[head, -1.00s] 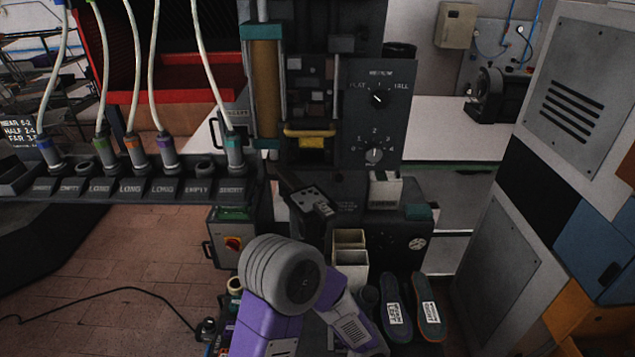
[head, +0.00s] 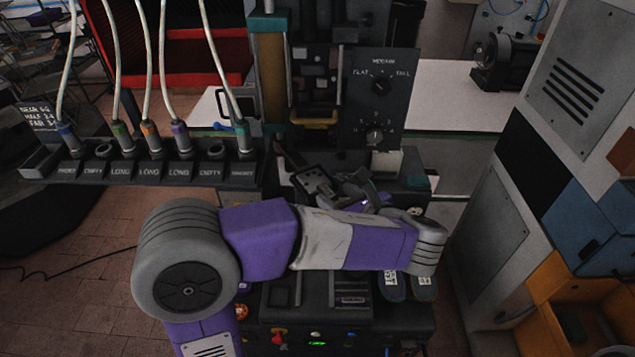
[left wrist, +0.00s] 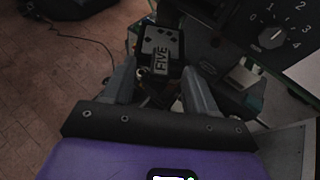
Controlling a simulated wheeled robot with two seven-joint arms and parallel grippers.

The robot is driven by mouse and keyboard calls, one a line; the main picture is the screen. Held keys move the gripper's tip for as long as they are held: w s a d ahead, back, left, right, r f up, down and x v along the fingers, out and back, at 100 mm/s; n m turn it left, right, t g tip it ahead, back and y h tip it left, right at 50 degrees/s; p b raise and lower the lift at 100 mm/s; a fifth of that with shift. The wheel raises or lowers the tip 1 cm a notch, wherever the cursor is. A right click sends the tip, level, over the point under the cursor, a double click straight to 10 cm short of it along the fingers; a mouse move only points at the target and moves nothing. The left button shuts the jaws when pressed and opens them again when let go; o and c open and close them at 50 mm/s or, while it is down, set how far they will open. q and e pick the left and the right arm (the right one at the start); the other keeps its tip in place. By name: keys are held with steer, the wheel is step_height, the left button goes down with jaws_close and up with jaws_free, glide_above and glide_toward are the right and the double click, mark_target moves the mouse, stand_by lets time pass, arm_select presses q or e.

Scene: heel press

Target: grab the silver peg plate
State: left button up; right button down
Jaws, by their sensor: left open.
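A grey plate (head: 314,180) with several small dark dots on its face sits below the press in the middle of the head view; it looks like the silver peg plate. In the left wrist view the plate (left wrist: 161,46) is just beyond my fingertips and carries a tag reading FIVE. My left gripper (left wrist: 159,76) is open, its two fingers on either side of the plate's near end, with nothing visibly clamped. In the head view the left gripper (head: 358,190) is right beside the plate, partly hidden by my own arm. My right gripper is out of view.
The dial panel (head: 380,98) stands behind and to the right of the plate. A rack of labelled cabled plugs (head: 150,165) is at left. Two insoles (head: 408,287) lie below my forearm, mostly covered. A grey cabinet (head: 495,235) bounds the right side.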

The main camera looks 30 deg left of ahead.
mark_target(328, 191)
arm_select(q)
steer(key=x, duration=0.4)
steer(key=shift+w+f, duration=0.2)
steer(key=shift+f, duration=0.05)
steer(key=shift+c, duration=0.3)
jaws_close()
